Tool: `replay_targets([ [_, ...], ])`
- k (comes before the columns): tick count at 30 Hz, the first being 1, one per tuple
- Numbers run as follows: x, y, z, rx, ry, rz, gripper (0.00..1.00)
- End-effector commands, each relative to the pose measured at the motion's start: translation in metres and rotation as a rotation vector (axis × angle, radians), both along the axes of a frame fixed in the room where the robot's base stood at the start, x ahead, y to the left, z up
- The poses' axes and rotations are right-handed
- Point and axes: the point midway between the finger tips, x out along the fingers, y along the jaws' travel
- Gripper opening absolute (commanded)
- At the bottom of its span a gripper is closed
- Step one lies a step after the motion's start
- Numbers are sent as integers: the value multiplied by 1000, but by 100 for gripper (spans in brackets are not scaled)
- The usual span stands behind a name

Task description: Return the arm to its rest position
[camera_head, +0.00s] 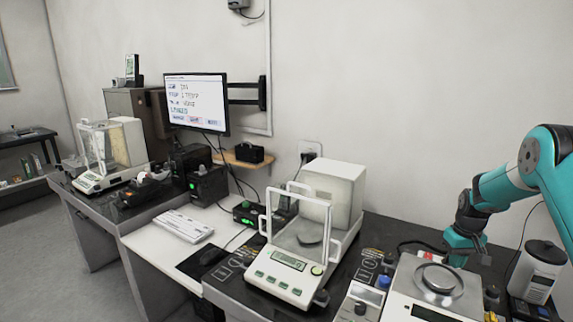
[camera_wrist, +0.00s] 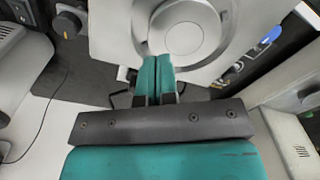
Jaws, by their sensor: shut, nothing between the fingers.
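My gripper (camera_wrist: 156,60) shows in the wrist view with its two teal fingers pressed together and nothing between them. The fingers overlap the view of a scale's round pan (camera_wrist: 180,28). In the head view my teal arm comes in from the right edge and bends down to the gripper (camera_head: 457,260), which is behind and right of the round pan (camera_head: 438,279) of the front balance. I cannot tell how high the fingertips are above the table.
A glass-sided balance (camera_head: 290,270) stands left of my arm on the dark table. A white-and-black container (camera_head: 542,262) stands close on the right. A monitor (camera_head: 196,102), a keyboard (camera_head: 181,226) and another balance (camera_head: 105,150) are farther left. The space above the table is open.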

Motion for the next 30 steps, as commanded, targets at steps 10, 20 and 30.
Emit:
replay_targets([
  [10,-2,76,65,35,-39,103,0],
  [20,-79,232,178,132,-99,327,0],
  [30,-276,357,241,281,-124,612,0],
])
